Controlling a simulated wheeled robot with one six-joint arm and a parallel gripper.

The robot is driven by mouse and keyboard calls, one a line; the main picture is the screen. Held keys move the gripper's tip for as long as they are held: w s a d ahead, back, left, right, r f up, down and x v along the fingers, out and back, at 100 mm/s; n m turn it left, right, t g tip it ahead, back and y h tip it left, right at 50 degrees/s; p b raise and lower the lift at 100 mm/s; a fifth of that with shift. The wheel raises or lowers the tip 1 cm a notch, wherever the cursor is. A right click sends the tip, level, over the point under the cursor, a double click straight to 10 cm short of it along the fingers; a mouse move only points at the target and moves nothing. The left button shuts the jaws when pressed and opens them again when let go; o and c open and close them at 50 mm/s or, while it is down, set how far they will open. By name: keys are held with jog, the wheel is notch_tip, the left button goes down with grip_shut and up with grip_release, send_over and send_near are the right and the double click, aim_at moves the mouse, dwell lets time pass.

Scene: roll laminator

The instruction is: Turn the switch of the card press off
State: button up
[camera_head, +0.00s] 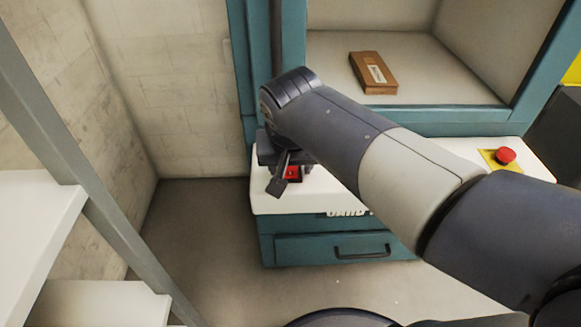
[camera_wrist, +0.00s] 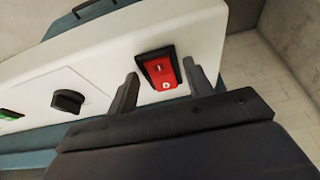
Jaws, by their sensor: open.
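The card press is a teal machine with a white front panel (camera_head: 415,190); the panel also shows in the wrist view (camera_wrist: 110,60). Its switch is a red rocker in a black frame (camera_wrist: 162,71), with a small pale mark near the end closer to my gripper. I cannot tell which end is pressed in. My gripper (camera_wrist: 160,69) is open and empty, with one finger on each side of the switch in the picture; contact is not clear. In the head view my gripper (camera_head: 284,174) is over the panel's left end, partly hiding the red switch (camera_head: 293,174).
A black knob (camera_wrist: 68,101) and a green button (camera_wrist: 10,114) sit further left on the panel in the wrist view. A red emergency button (camera_head: 505,155) is at the panel's right. A brown packet (camera_head: 374,72) lies inside the press. White shelves (camera_head: 35,215) stand left.

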jog(key=shift+c, duration=0.4)
jog(key=c, duration=0.9)
jog(key=r+p, duration=0.1)
jog(key=p, duration=0.2)
jog(key=shift+w+g, duration=0.15)
jog(key=shift+g, duration=0.15)
jog(key=g+p, duration=0.1)
jog(key=p, duration=0.1)
jog(key=g+p, duration=0.1)
jog(key=p, duration=0.2)
jog(key=shift+w, duration=0.25)
jog(key=shift+w+g+p, duration=0.15)
jog(key=shift+g+p, duration=0.15)
jog(key=shift+p, duration=0.75)
jog(key=shift+f+p, duration=0.1)
jog(key=shift+p, duration=0.2)
jog(key=o, duration=1)
